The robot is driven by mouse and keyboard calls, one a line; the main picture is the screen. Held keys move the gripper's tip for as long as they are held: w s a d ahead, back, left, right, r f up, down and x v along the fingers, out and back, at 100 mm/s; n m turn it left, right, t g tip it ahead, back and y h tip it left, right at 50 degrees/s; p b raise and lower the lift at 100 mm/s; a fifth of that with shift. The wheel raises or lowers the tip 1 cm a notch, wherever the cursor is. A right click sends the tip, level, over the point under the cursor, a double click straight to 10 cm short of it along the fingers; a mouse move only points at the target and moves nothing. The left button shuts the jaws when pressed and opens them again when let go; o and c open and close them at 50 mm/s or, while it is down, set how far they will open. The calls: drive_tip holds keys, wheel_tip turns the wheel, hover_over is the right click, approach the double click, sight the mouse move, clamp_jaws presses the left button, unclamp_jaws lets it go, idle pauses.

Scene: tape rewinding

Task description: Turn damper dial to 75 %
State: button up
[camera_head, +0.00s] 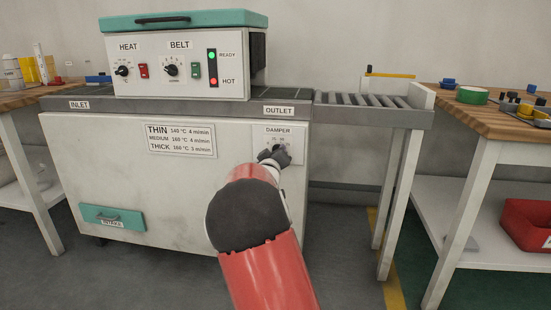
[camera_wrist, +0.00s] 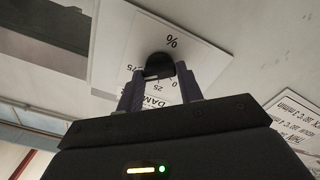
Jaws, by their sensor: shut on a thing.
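The damper dial plate (camera_head: 291,148) is a white panel labelled DAMPER on the right front of the white machine (camera_head: 110,155), below the OUTLET label. In the wrist view the plate (camera_wrist: 200,45) shows upside down, with a % sign and the marks 0, 25 and 75 readable. My gripper (camera_wrist: 158,78) is shut on the black damper knob (camera_wrist: 158,63), one finger on each side. In the head view my gripper (camera_head: 276,153) covers the knob and part of the scale. I cannot tell the dial's exact setting.
A control box (camera_head: 185,62) with HEAT and BELT knobs and READY and HOT lamps sits on top. A roller outlet table (camera_head: 365,108) extends right. A wooden bench (camera_head: 505,115) stands at far right, with a red bin (camera_head: 525,225) below.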

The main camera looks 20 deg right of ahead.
drive_tip(key=shift+f+m, duration=0.15)
drive_tip(key=shift+m, duration=0.45)
drive_tip(key=o, duration=1)
drive_tip(key=shift+s+a, duration=0.1)
drive_tip(key=v, duration=0.7)
drive_tip(key=shift+s+a, duration=0.2)
drive_tip(key=shift+s, duration=0.05)
